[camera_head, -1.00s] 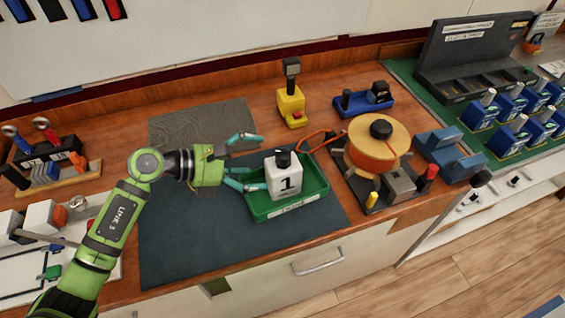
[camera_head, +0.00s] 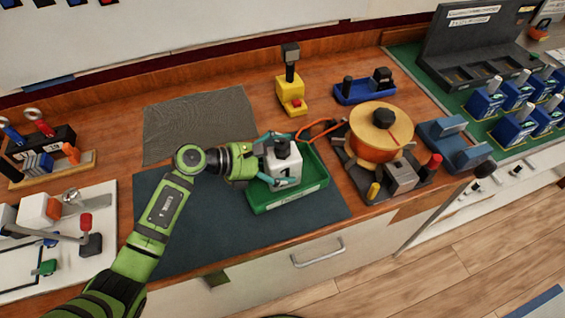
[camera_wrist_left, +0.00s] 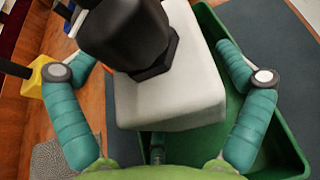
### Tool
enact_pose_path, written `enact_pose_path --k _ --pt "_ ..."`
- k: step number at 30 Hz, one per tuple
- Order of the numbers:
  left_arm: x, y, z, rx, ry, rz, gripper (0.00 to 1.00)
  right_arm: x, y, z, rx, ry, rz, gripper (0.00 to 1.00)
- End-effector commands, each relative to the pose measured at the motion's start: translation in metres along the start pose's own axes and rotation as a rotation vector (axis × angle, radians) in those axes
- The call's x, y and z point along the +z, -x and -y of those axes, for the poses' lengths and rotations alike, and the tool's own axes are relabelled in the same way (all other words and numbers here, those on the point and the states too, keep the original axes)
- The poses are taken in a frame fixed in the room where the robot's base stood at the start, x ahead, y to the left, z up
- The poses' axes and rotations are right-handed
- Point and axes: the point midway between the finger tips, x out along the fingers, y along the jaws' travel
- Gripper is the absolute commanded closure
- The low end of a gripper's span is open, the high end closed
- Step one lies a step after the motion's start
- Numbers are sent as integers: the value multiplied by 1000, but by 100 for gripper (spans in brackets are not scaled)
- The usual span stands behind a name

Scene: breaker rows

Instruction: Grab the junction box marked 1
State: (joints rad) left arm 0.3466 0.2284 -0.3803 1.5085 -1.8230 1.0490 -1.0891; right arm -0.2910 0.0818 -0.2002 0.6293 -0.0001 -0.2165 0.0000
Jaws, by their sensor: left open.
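The junction box marked 1 (camera_head: 284,168) is a white block with a black knob on top. It stands in the green tray (camera_head: 292,198) on the dark mat. My left gripper (camera_head: 281,157) is open, with its teal fingers on either side of the box. In the left wrist view the white box (camera_wrist_left: 180,88) lies between the two spread fingers (camera_wrist_left: 160,95), with visible gaps at both sides. The lower part of the box is partly hidden by a finger in the head view. My right gripper is not in view.
A cable spool (camera_head: 380,130) stands close right of the tray. A yellow device (camera_head: 291,92) stands behind it. Blue breakers (camera_head: 486,101) fill a green mat at the right. A lever panel (camera_head: 60,235) is at the left. The dark mat (camera_head: 190,235) has bare room.

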Motion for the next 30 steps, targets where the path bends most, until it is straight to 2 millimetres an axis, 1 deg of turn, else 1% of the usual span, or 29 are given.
enact_pose_path --k 4,5,6,8,9,14,19,22,26,30 --pt "0 0 0 1 -1 0 0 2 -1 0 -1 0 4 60" --pt "0 0 0 0 -1 0 12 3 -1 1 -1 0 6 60" --pt "0 0 0 1 0 0 28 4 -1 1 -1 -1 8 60" --pt "0 0 0 0 0 0 52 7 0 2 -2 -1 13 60" --pt "0 0 0 0 0 0 68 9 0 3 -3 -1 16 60" --pt "2 0 0 1 -1 4 69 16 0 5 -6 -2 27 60" --pt "2 1 -1 1 -2 4 69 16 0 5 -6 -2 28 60" --pt "6 2 -1 2 -5 5 69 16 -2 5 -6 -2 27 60" --pt "18 8 -1 2 -9 5 69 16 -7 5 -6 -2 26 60" --pt "41 16 0 2 -12 6 69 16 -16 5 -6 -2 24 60"
